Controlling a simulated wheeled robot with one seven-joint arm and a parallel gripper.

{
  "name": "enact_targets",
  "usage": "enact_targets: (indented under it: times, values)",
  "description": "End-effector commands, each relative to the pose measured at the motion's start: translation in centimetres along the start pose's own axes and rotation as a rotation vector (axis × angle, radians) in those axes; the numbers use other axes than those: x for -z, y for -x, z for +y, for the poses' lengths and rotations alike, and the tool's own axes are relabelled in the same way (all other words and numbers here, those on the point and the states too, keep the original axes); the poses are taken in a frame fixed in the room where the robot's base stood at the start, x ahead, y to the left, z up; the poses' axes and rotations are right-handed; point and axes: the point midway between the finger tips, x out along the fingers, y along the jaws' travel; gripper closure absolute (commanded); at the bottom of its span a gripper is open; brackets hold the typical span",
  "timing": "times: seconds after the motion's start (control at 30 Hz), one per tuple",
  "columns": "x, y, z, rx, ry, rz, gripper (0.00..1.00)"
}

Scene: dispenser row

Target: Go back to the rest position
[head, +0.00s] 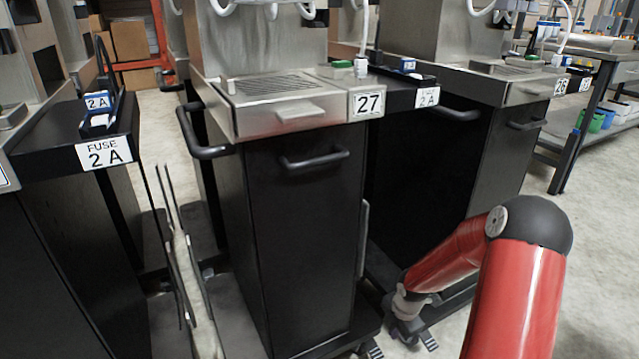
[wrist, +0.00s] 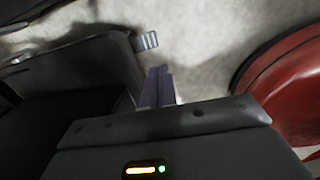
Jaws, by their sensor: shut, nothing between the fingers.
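My gripper (wrist: 158,86) shows in the wrist view as two dark purplish fingers side by side, shut with nothing between them. They point over pale concrete floor. In the head view my red arm (head: 520,300) bends at a dark elbow at the right. The forearm slopes down left to a grey wrist (head: 405,302), low beside the black cabinet of dispenser 27 (head: 300,230). I cannot make out the fingers clearly in the head view.
Dispenser 27 has a protruding handle (head: 315,160) and a base near my wrist. Another dispenser (head: 500,140) stands behind my arm. A FUSE 2 A shelf (head: 70,140) is at left. A steel table (head: 590,70) stands at back right. Floor (head: 600,260) is clear at right.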

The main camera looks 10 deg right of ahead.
Motion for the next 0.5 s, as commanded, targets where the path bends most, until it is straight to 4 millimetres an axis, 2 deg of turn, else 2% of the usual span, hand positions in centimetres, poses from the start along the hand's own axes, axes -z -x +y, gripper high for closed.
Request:
enact_targets:
  times: [0.07,0.17,0.37,0.5]
  values:
    - [0.0,1.6,0.2,0.003,-0.034,-0.026,1.0]
    - [0.2,5.2,0.4,0.009,-0.138,-0.081,1.0]
    - [2.0,14.9,0.1,-0.032,-0.475,-0.208,1.0]
    - [4.3,21.3,-1.0,-0.103,-0.735,-0.253,1.0]
